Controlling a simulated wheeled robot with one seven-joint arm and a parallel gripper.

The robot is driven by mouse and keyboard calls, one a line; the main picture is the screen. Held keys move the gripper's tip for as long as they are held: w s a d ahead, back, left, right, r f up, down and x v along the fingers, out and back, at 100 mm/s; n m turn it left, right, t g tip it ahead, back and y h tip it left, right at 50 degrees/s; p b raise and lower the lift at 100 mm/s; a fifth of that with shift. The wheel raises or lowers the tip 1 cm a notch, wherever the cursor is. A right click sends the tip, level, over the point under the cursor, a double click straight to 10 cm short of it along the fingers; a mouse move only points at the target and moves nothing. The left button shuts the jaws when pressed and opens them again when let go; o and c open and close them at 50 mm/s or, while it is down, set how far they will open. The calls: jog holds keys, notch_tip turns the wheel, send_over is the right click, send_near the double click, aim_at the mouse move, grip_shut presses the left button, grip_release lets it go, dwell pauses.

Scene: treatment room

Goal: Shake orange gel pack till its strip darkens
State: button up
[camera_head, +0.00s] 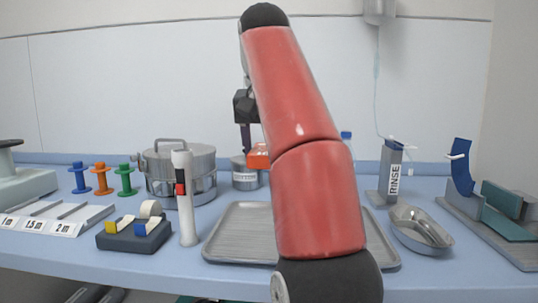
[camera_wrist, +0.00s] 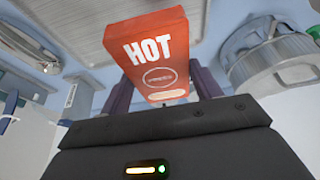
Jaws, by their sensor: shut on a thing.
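The orange gel pack (camera_wrist: 158,55) fills the upper middle of the wrist view, with "HOT" in white and a round outline below it. A pale strip (camera_wrist: 167,96) shows near its lower end, close to my gripper. My gripper (camera_wrist: 163,92) is shut on the pack, with one dark finger on each side. In the head view the pack (camera_head: 257,158) is mostly hidden behind my red arm, and only an orange part shows below my gripper (camera_head: 248,140). It is held above the bench, behind the grey tray (camera_head: 222,238).
A metal pot (camera_head: 180,165), a white upright tube (camera_head: 186,205) and a small metal cup (camera_head: 244,176) stand left of my arm. A RINSE holder (camera_head: 390,178) and a metal dish (camera_head: 421,232) stand on the right. My arm hides the tray's middle.

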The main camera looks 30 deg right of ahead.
jog(key=f, duration=0.3)
jog(key=shift+s+f, duration=0.25)
jog(key=shift+s, duration=0.05)
jog(key=shift+w, duration=0.2)
notch_tip(320, 180, up, 3)
jog(key=shift+w+r, duration=0.15)
jog(key=shift+r, duration=0.15)
jog(key=f, duration=0.3)
jog(key=shift+s+f, duration=0.15)
jog(key=shift+s, duration=0.2)
jog(key=shift+w+f, duration=0.1)
jog(key=shift+f, duration=0.2)
jog(key=r, duration=0.3)
jog(key=shift+w+r, duration=0.2)
jog(key=shift+w, duration=0.05)
jog(key=shift+s+r, duration=0.2)
jog(key=shift+r, duration=0.1)
dwell(1.2)
